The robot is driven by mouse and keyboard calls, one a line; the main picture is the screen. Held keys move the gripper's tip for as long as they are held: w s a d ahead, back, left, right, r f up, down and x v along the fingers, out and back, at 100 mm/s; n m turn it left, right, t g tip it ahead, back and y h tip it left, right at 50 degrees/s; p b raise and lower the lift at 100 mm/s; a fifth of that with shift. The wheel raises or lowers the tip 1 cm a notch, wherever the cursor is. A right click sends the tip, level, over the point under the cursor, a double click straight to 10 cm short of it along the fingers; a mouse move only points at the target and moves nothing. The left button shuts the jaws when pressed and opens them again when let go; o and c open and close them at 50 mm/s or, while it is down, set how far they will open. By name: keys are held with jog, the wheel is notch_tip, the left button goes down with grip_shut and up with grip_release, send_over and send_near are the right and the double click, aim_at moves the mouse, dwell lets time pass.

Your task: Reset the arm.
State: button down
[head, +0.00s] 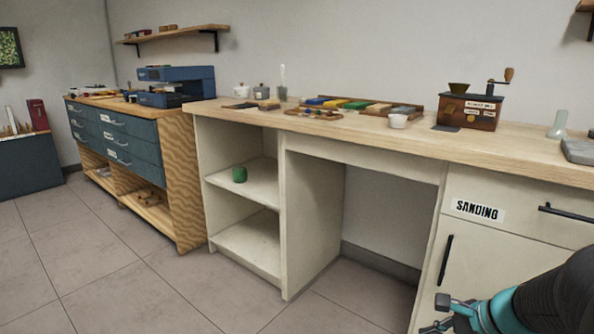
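My gripper (452,316) is partly in view at the lower right corner, at the end of my teal and black arm. It is in front of the white cabinet door and below the drawer with the "SANDING" label (478,209). Its fingers are cut off by the bottom edge of the picture, so I cannot tell whether it is open or shut. I see nothing held in the visible part.
A blue drawer cabinet (115,140) is at left. The tiled floor at left is clear.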

jog(key=s+a+r+n+h, duration=0.3)
jog(key=s+a+r+n, duration=0.1)
jog(key=n, duration=0.6)
jog(key=s+a+r+n+h, duration=0.2)
jog(key=s+a+r+n, duration=0.3)
jog(key=s+a+n, duration=0.2)
jog(key=s+n+p, duration=0.1)
jog(key=s+n, duration=0.1)
jog(key=shift+s+n+h, duration=0.3)
jog(key=shift+n+h, duration=0.1)
jog(key=shift+a, duration=0.1)
